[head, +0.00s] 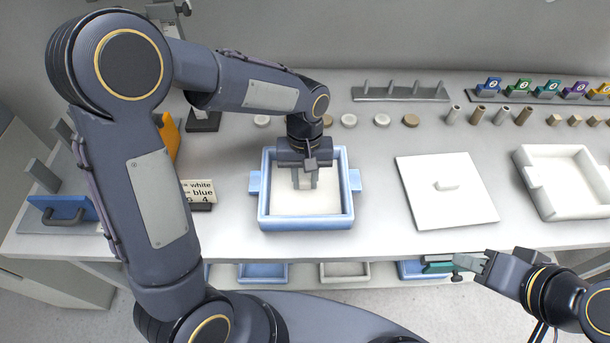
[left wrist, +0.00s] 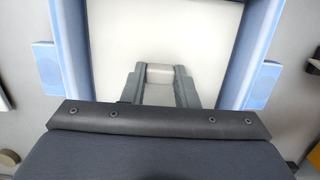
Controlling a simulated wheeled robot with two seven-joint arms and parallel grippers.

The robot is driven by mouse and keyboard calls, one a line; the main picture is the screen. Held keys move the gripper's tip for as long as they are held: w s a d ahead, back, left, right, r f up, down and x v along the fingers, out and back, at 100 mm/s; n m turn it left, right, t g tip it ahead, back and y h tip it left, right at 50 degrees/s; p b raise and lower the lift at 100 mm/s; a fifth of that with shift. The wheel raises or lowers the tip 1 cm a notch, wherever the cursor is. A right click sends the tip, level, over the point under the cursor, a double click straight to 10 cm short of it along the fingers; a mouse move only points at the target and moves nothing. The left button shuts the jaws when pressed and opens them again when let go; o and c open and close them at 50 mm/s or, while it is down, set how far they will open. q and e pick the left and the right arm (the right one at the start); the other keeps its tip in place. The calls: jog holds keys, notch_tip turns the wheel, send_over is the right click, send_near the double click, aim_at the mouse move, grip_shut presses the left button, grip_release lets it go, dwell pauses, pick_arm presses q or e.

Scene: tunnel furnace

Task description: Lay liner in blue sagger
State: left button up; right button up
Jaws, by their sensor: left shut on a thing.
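The blue sagger (head: 305,223) is an open square box with side handles on the table, left of centre. In the left wrist view its blue walls (left wrist: 236,55) flank my fingers. A flat white liner (head: 280,200) lies inside its walls; whether it rests fully on the floor I cannot tell. My left gripper (head: 305,184) points down into the sagger, shut on the liner's small white knob (left wrist: 158,72). The liner also fills the space between the walls in the left wrist view (left wrist: 150,25). My right gripper (head: 472,264) is off the table's front edge at lower right; its jaw opening is unclear.
A white lid (head: 455,205) with a knob lies right of the sagger. A white sagger (head: 565,208) stands further right. Small discs (head: 349,121), cylinders and a rack (head: 400,95) line the back. A label sign (head: 200,192) and blue handled piece (head: 65,208) are left.

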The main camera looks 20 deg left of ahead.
pick_arm(q)
jog(key=shift+f+b, duration=0.3)
jog(key=shift+f, duration=0.1)
dwell(0.3)
jog(key=o, duration=1.1)
jog(key=shift+c, duration=0.2)
notch_tip(320, 180, up, 8)
jog(key=w, duration=0.1)
jog(key=shift+a, duration=0.15)
jog(key=shift+f, duration=0.1)
